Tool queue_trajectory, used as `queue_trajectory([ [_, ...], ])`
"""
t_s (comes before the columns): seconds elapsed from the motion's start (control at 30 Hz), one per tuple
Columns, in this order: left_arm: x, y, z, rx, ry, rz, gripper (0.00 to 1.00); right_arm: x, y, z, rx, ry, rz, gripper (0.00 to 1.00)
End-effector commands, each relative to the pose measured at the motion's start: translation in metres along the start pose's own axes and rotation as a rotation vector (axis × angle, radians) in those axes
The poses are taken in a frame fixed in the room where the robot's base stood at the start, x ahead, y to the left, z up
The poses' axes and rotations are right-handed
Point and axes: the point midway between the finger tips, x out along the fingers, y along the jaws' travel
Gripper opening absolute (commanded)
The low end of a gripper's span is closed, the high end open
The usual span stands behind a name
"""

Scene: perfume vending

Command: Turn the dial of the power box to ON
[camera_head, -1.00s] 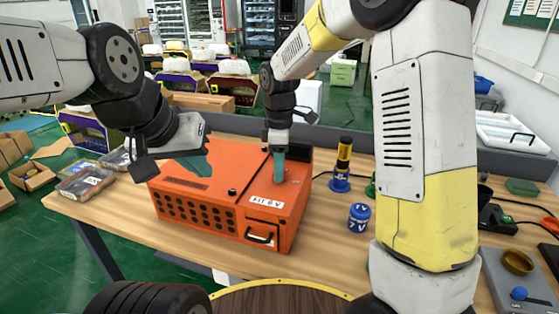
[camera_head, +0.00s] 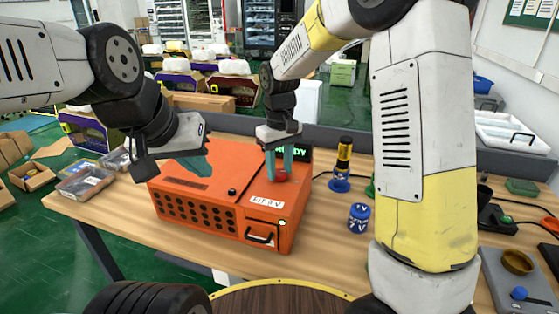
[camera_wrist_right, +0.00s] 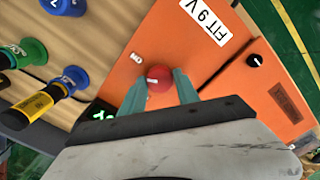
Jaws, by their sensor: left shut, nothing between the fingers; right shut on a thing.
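The orange power box (camera_head: 205,187) stands on the wooden table. Its red dial (camera_head: 281,175) is on the top panel, and it also shows in the right wrist view (camera_wrist_right: 158,79) with a white mark on its left side. Green text, partly hidden and ending in "DY", glows on the box's display (camera_head: 300,152). My left gripper (camera_head: 197,165) is shut and empty above the box's left part.
A "FIT 9 V" label (camera_wrist_right: 207,14) and a black knob (camera_wrist_right: 254,60) are on the box. Clear boxes (camera_head: 85,182) lie left. Bare table lies in front.

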Motion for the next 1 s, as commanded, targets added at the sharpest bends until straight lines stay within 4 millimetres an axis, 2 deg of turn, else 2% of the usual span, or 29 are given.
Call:
queue_trajectory([
  [0.2, 0.0000, 0.0000, 0.0000, 0.000, 0.000, 0.000, 0.00, -0.0001, 0.0003, -0.0005, 0.197, 0.002, 0.001, 0.00],
  [0.5, 0.0000, 0.0000, 0.0000, 0.000, 0.000, 0.000, 0.00, -0.0001, -0.0001, -0.0006, 0.403, 0.002, 0.000, 0.00],
  [1.0, 0.0000, 0.0000, 0.0000, 0.000, 0.000, 0.000, 0.00, 0.0001, 0.0001, -0.0005, 0.525, 0.001, -0.001, 0.00],
])
